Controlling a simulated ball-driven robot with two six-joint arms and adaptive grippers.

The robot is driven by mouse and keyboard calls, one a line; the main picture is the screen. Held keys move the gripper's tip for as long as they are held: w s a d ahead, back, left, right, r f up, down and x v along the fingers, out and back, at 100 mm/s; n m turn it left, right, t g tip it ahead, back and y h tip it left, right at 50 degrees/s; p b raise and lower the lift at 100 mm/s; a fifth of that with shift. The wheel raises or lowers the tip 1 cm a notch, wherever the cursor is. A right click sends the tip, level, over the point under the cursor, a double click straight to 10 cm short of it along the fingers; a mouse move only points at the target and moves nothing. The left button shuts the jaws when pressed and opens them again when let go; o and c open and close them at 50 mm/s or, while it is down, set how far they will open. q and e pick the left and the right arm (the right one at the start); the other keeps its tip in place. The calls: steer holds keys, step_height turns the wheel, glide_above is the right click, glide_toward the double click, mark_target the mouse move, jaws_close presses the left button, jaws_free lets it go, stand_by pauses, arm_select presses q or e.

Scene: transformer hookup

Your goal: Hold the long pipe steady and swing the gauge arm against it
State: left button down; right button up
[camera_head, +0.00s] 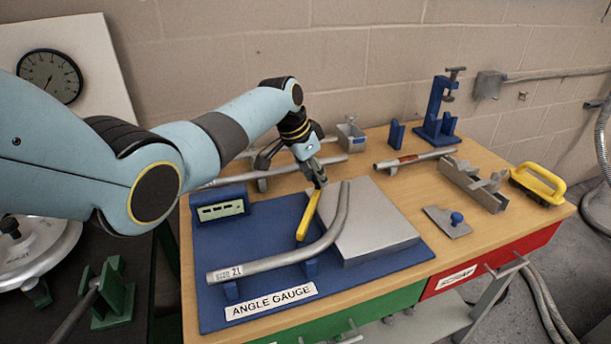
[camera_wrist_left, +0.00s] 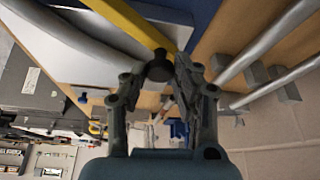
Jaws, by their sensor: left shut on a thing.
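A bent grey pipe (camera_head: 280,259) with printed marks near one end lies on low blue supports on the blue angle gauge board (camera_head: 212,318). Its far leg rises toward the grey block. The yellow gauge arm (camera_head: 310,214) sits just left of the pipe's bend, with a narrow gap along part of it. My left gripper (camera_head: 318,181) is shut at the far end of the gauge arm. In the left wrist view the yellow arm (camera_wrist_left: 135,22) ends in a dark knob (camera_wrist_left: 160,68) between the left fingers. My right gripper is out of view.
A grey block (camera_head: 375,230) sits right of the bend. A small display box (camera_head: 220,208) stands at the board's back left. Straight pipes (camera_head: 275,170) lie on supports behind. A blue clamp stand (camera_head: 437,112), a metal vise (camera_head: 475,185) and a yellow-handled tool (camera_head: 540,183) occupy the right side.

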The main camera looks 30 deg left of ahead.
arm_select(q)
steer(key=shift+w+d+m, duration=0.1)
steer(key=shift+d+m, duration=0.5)
steer(key=c, duration=1)
jaws_free()
steer(key=shift+c, duration=0.2)
steer(key=shift+a+r, duration=0.1)
steer(key=shift+r, duration=0.15)
steer(key=v, duration=1.1)
steer(key=shift+r, duration=0.25)
